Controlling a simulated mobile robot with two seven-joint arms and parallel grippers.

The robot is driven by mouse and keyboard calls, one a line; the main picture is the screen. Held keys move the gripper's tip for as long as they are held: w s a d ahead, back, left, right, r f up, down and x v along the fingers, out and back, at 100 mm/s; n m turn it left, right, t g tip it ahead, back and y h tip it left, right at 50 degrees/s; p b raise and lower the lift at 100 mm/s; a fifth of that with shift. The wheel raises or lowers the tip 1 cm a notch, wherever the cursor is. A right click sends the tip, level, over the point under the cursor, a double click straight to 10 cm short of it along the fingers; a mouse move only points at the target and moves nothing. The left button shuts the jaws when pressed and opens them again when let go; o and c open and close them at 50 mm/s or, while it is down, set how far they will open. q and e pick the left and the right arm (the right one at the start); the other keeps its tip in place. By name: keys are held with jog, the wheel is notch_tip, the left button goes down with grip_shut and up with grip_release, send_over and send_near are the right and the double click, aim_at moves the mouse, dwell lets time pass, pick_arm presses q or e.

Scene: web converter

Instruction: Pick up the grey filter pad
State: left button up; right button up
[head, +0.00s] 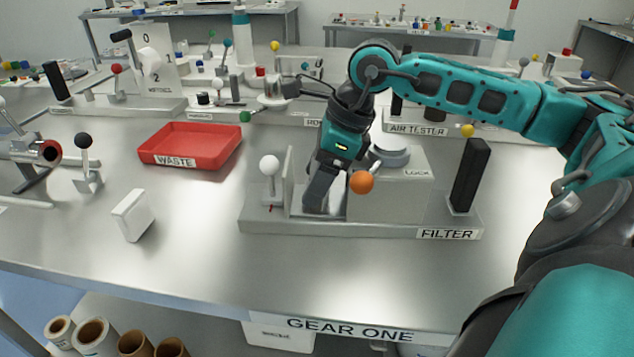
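The filter station (360,226), labelled FILTER, stands on the steel table in front of me. It has a grey box, an upright plate beside a white-knobbed lever (269,168), an orange knob (361,182) and a black upright handle (469,177). My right gripper (315,205) points down into the gap between the upright plate and the grey box. Its fingers are seen edge-on, so I cannot tell whether they are open or shut. I cannot make out a grey filter pad; the gripper hides part of the gap. A white pad-like block (133,215) stands on the table at left. My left gripper is out of view.
A red WASTE tray (190,146) sits left of the station and looks empty. Other stations with levers and knobs, including the AIR TESTER (418,128), stand behind. Bare table lies between the white block and the filter station. Cardboard rolls (95,335) are below the front edge.

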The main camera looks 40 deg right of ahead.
jog(key=c, duration=0.5)
jog(key=shift+r, duration=0.15)
